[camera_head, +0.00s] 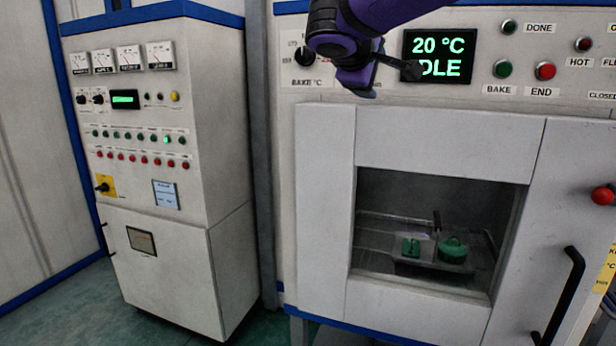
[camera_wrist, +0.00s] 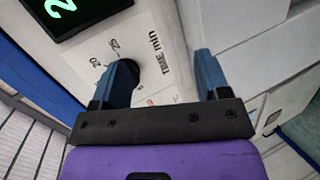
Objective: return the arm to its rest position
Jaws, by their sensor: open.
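My gripper (camera_wrist: 164,66) is open, its two blue fingers spread apart with nothing held between them. In the head view my gripper (camera_head: 360,88) is at the top, in front of the oven's control panel, left of the green-lit display (camera_head: 438,57) that reads 20 °C and IDLE. In the wrist view a dark knob (camera_wrist: 132,76) on the TIME MIN dial shows beside the left finger. I cannot tell whether they touch. My purple arm comes in from the top.
The oven (camera_head: 325,200) has a window with green parts (camera_head: 453,248) on a tray inside. A black handle (camera_head: 566,300) and red knob (camera_head: 603,195) are at right. A control cabinet (camera_head: 155,150) stands left. Green floor (camera_head: 265,325) shows between them.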

